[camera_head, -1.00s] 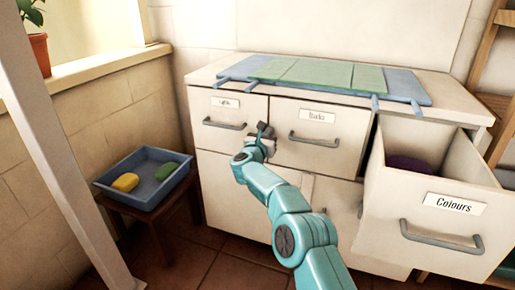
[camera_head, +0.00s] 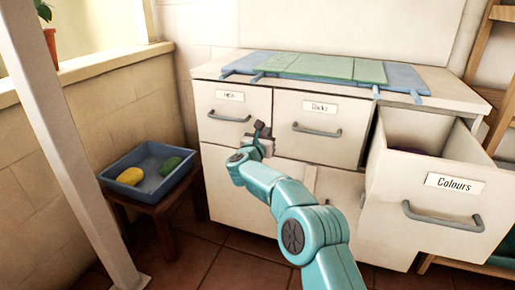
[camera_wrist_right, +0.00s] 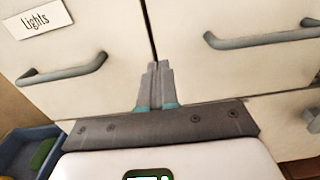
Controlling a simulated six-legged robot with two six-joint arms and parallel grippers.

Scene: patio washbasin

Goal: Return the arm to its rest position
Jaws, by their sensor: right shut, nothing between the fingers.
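My right arm reaches in from the bottom in the head view. Its gripper (camera_head: 261,132) is shut and empty in front of the cabinet, near the gap between the left and middle top drawers. In the right wrist view, the shut fingers (camera_wrist_right: 158,72) point at that gap, between two drawer handles, with nothing held. Whether the fingertips touch the cabinet front cannot be told. My left gripper is not in view.
The Colours drawer (camera_head: 428,198) stands open at the right, its inside mostly dark. The Lights drawer (camera_head: 231,123) and middle drawer (camera_head: 318,140) are closed. A blue tray (camera_head: 113,183) with yellow and green items sits on a stool at the left.

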